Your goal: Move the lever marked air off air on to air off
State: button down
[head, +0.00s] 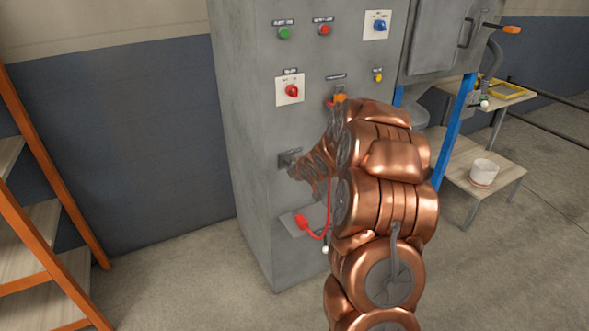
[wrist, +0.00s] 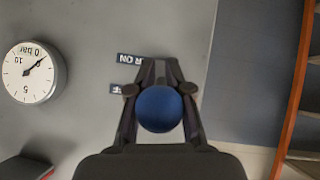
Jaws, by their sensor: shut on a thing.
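The lever's round blue knob (wrist: 160,109) sits between the two fingers of my gripper (wrist: 159,88) in the wrist view. My gripper is shut on it. Behind the fingers, dark label plates (wrist: 129,58) show upside down on the grey panel. One reads partly "R ON", and the lower one ends in what looks like "FF"; the fingers cover the rest. In the head view my gripper (head: 299,167) is at the cabinet front beside a small dark plate (head: 287,157). The lever itself is hidden there by my gripper and arm.
The grey cabinet (head: 247,130) carries a red knob (head: 291,91), a blue knob (head: 379,25) and lamps. A red plug with cable (head: 303,222) is below my gripper. A round gauge (wrist: 28,71) is left in the wrist view. An orange-framed shelf (head: 50,160) stands at left.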

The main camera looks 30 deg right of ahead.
jog(key=shift+w+d+r+p, duration=0.15)
jog(key=shift+r+p, duration=0.25)
jog(key=shift+r, duration=0.25)
jog(key=shift+w+a+r+p, duration=0.1)
jog(key=shift+r+p, duration=0.3)
jog(key=shift+r, duration=0.25)
jog(key=shift+w+d+r, duration=0.1)
jog(key=shift+w+r, duration=0.05)
jog(key=shift+r, duration=0.3)
dwell(0.7)
jog(key=shift+d, duration=0.1)
dwell(0.6)
jog(key=c, duration=1.4)
grip_release()
jog(key=shift+o, duration=1.3)
jog(key=shift+f, duration=0.3)
jog(key=shift+s+a, duration=0.2)
jog(key=v, duration=1.2)
